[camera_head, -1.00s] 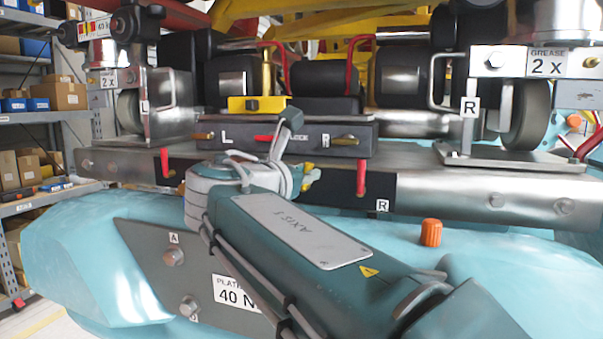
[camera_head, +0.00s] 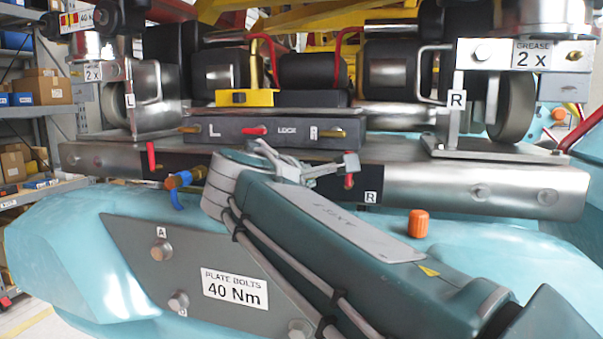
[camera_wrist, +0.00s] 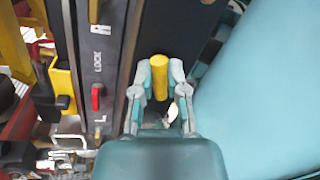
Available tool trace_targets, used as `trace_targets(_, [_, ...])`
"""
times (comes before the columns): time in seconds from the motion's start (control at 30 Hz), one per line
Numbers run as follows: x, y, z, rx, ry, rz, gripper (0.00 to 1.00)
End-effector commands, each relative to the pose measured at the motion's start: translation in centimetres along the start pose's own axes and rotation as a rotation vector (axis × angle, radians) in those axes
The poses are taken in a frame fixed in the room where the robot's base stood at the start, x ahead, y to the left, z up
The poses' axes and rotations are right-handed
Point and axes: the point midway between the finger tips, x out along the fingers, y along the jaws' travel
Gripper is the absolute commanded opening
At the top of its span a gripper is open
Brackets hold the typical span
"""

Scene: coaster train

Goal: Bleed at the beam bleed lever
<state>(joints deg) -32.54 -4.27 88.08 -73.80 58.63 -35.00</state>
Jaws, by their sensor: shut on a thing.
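In the head view, a brass fitting with a blue lever (camera_head: 177,193) hangs below the left part of the steel beam (camera_head: 430,184). I cannot tell whether this is the bleed lever. Red levers show at the beam's left (camera_head: 152,156) and right (camera_head: 349,181). My gripper (camera_head: 345,167) points right in front of the beam, near the right red lever. In the wrist view, my gripper's fingers (camera_wrist: 160,80) are shut around an upright-looking yellow cylinder (camera_wrist: 160,76). The cylinder is not clearly visible in the head view. Part of the blue lever's fitting lies behind my arm.
A dark lock bar (camera_head: 285,134) with a red handle (camera_head: 254,130) sits above the beam. An orange cap (camera_head: 418,223) stands on the turquoise body at right. A plate marked 40 Nm (camera_head: 140,262) lies front left. Wheels (camera_head: 512,110) and brackets stand behind.

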Motion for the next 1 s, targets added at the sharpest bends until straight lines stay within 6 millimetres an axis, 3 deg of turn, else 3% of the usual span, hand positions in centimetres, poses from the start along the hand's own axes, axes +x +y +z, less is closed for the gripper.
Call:
trace_targets(0.5, [0.3, -1.3, -0.3, 0.314, 0.063, -0.007, 0.0])
trace_targets(1.0, [0.4, -1.5, -0.4, 0.368, 0.073, -0.01, 0.0])
